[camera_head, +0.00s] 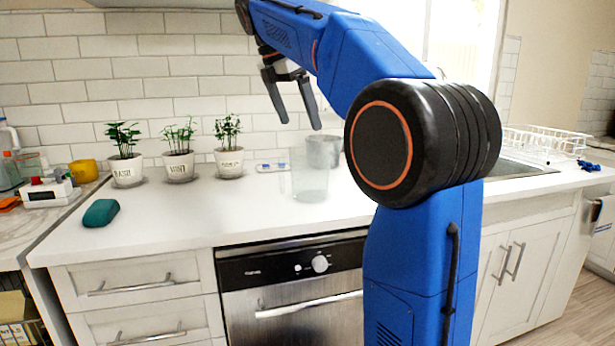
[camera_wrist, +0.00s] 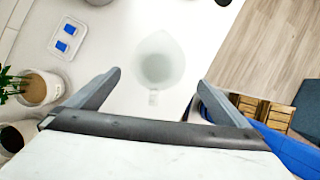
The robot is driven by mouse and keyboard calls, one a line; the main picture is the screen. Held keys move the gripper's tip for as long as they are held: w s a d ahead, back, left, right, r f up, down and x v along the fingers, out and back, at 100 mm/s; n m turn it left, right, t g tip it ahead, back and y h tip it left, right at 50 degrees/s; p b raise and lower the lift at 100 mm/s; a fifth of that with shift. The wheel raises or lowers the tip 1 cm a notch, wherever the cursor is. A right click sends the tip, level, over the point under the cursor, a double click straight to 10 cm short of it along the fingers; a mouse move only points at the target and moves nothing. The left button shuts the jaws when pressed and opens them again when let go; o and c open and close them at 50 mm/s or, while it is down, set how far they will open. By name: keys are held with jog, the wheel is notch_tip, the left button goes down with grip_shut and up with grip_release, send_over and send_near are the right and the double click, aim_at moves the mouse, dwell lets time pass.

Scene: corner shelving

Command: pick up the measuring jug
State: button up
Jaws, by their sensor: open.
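The measuring jug (camera_head: 310,177) is a clear, frosted-looking vessel standing upright on the white counter. It also shows from above in the wrist view (camera_wrist: 158,66), with its handle toward my gripper and its spout pointing away. My gripper (camera_head: 300,126) is open and empty, pointing down above the counter, higher than the jug and slightly to its left in the head view. In the wrist view my gripper's two fingers (camera_wrist: 157,82) lie apart, and the jug appears between and beyond their tips. Nothing hides the jug in the head view.
A grey pot (camera_head: 323,151) stands just behind the jug. Several potted herbs (camera_head: 178,165) line the wall to the left. A teal object (camera_head: 101,213) sits at the left. The counter (camera_head: 215,213) left of the jug is clear.

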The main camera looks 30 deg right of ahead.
aim_at(311, 163)
jog(key=shift+w+a+x, duration=0.1)
jog(key=shift+a+x, duration=0.05)
jog(key=shift+x, duration=2.25)
jog(key=shift+w+a+x, duration=0.1)
jog(key=shift+a+x, duration=0.05)
jog(key=shift+x, duration=2.25)
jog(key=shift+a+x, duration=0.1)
jog(key=shift+x, duration=2.3)
jog(key=shift+f, duration=0.15)
jog(key=c, duration=0.9)
